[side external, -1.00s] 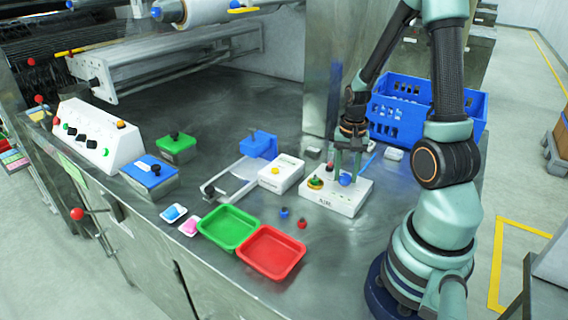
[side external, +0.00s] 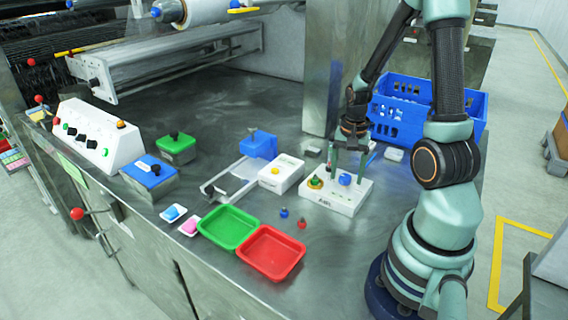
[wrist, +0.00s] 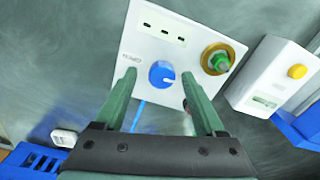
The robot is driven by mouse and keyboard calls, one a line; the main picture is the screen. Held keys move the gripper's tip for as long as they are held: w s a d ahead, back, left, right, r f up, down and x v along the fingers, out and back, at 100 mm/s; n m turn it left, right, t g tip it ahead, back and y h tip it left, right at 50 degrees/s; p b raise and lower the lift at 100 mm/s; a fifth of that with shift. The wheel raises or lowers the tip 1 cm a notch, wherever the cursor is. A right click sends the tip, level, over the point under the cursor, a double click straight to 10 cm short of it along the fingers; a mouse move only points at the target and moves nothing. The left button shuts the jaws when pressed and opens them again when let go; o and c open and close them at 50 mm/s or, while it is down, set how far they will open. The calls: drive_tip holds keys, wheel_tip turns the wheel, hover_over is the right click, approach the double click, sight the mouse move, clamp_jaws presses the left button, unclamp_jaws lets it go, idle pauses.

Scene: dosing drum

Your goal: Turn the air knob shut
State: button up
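The white control box (side external: 342,201) carries a blue round knob (side external: 345,179) and a green knob on a brass-coloured base (side external: 315,182). Small lettering on the box's front face appears to read AIR. My gripper (side external: 348,167) is open and empty above the blue knob. In the wrist view its two fingers (wrist: 159,75) stand on either side of the knob, with visible gaps. Lettering left of the knob is too small to read surely.
A white box with a yellow button (side external: 281,173) stands left of the control box. A blue crate (side external: 428,108) is behind my gripper. Small blue and red pieces (side external: 302,224) and green and red trays (side external: 270,252) lie in front and left.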

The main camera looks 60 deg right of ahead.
sight(346, 177)
wheel_tip(346, 177, up, 12)
idle(0.8)
drive_tip(key=shift+a+r, duration=0.1)
drive_tip(key=shift+a, duration=0.05)
drive_tip(key=w+a+r+n+t, duration=0.2)
drive_tip(key=a+r+n, duration=0.2)
drive_tip(key=a+n, duration=0.3)
drive_tip(key=w+a+r+n+t, duration=0.2)
drive_tip(key=a+n, duration=0.6)
drive_tip(key=a, duration=0.5)
wheel_tip(346, 177, up, 2)
drive_tip(key=shift+w+a+t, duration=0.15)
drive_tip(key=shift+a+t, duration=0.05)
drive_tip(key=shift+t, duration=0.5)
